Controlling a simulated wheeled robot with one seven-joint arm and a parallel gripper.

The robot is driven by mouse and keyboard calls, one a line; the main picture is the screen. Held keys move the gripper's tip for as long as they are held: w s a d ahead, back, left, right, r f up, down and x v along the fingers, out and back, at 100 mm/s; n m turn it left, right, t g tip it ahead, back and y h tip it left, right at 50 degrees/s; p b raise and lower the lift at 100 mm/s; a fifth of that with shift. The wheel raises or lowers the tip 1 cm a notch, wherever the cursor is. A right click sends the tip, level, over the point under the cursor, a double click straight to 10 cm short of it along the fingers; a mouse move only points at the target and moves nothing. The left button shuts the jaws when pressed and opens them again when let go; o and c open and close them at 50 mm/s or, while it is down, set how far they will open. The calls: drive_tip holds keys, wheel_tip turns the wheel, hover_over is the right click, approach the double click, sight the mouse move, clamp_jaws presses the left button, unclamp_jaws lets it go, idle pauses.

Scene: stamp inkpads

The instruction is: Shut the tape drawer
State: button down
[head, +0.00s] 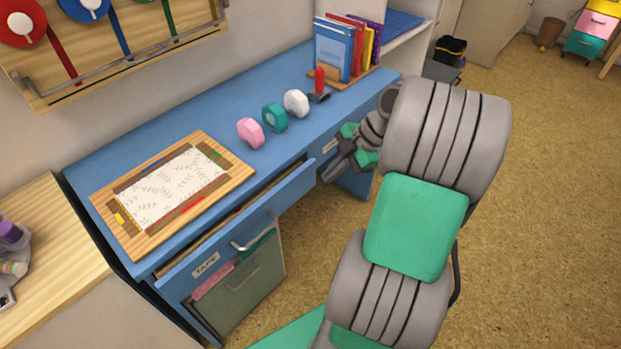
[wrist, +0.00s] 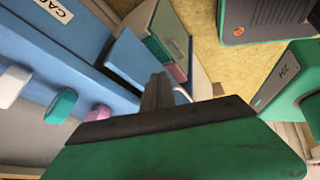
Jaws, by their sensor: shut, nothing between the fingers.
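The tape drawer (head: 215,242) is a blue drawer at the left of the blue desk, with a TAPE label (head: 206,265) and a silver handle (head: 250,241). It is pulled partly out, and a gap shows between its front and the desktop. My gripper (head: 333,172) is shut and empty, just off the drawer front's right end. In the wrist view my shut fingers (wrist: 158,82) overlap the blue drawer front (wrist: 128,62), with part of the handle (wrist: 183,95) beside them. I cannot tell whether they touch it.
A second labelled drawer (head: 329,147) at the right looks closed. The desktop (head: 215,117) holds a wooden board (head: 128,240), pink (head: 250,132), teal (head: 274,117) and white (head: 296,103) rolls, a red-handled stamp (head: 319,83) and books (head: 335,50). Open floor (head: 545,200) lies at the right.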

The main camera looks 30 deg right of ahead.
sight(298, 174)
drive_tip(key=s+d+n, duration=0.2)
drive_tip(key=d, duration=0.2)
drive_tip(key=shift+n+t+y, duration=0.3)
drive_tip(key=shift+t+y, duration=0.1)
drive_tip(key=shift+t, duration=0.1)
drive_tip(key=w+a+f, duration=0.4)
drive_tip(key=w+f, duration=0.1)
drive_tip(key=w+a+f+b, duration=0.1)
drive_tip(key=w+a+f, duration=0.1)
drive_tip(key=f, duration=0.1)
drive_tip(key=shift+w+a, duration=0.3)
drive_tip(key=shift+a, duration=0.05)
drive_tip(key=w, duration=0.2)
drive_tip(key=w+a+b, duration=0.1)
drive_tip(key=w, duration=0.1)
drive_tip(key=shift+w+a+f, duration=0.1)
drive_tip(key=shift+w+a, duration=0.05)
drive_tip(key=shift+w, duration=0.15)
drive_tip(key=shift+r, duration=0.2)
